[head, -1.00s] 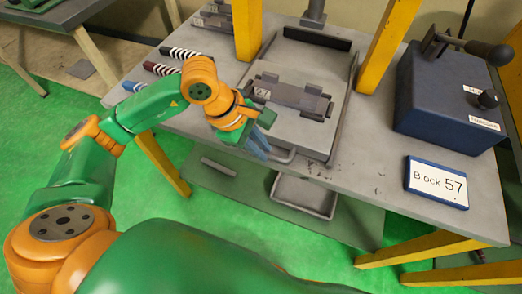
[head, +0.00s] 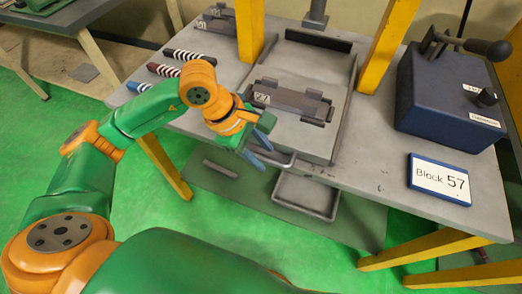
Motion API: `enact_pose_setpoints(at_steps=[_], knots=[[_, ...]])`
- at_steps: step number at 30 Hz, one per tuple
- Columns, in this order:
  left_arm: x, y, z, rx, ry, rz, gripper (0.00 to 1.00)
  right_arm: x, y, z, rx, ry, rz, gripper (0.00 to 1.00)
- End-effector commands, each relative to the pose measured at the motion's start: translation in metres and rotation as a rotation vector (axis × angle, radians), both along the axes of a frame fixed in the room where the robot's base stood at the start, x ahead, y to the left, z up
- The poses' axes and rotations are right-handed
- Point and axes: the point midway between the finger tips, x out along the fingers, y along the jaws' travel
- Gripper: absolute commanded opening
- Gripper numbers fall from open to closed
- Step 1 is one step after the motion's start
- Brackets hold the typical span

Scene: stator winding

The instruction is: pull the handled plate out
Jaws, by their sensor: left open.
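The handled plate (head: 308,136) is a flat grey plate lying on the workbench between the yellow posts. A dark grey block marked 27 (head: 292,100) sits on it. Its bar handle (head: 284,161) sticks out at the front edge of the bench. My left gripper (head: 262,150) is open, with its blue fingers pointing down at the left end of the handle. I cannot tell whether the fingers touch the handle or straddle it. The gripper hides part of the handle. My right gripper is not in view.
Striped rods (head: 188,56) lie at the left. Yellow posts (head: 384,45) flank the plate. A grey tray (head: 306,195) is below the bench.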

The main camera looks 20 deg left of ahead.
Motion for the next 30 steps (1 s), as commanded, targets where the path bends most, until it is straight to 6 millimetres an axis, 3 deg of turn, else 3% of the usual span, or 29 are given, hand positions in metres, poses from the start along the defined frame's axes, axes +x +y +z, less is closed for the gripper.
enact_pose_setpoints(at_steps=[5, 12, 15, 30], knots=[[0.0, 0.004, 0.008, 0.0, -0.002, 0.002, 0.47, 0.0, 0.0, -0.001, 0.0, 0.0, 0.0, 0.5], [-0.008, 0.023, 0.053, 0.001, -0.005, 0.002, 0.47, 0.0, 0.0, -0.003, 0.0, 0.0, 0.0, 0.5], [-0.011, 0.027, 0.062, 0.0, -0.002, 0.001, 0.47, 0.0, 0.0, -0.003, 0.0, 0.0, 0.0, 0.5], [-0.011, 0.028, 0.064, 0.0, 0.0, 0.0, 0.47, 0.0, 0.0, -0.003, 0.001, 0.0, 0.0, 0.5]])
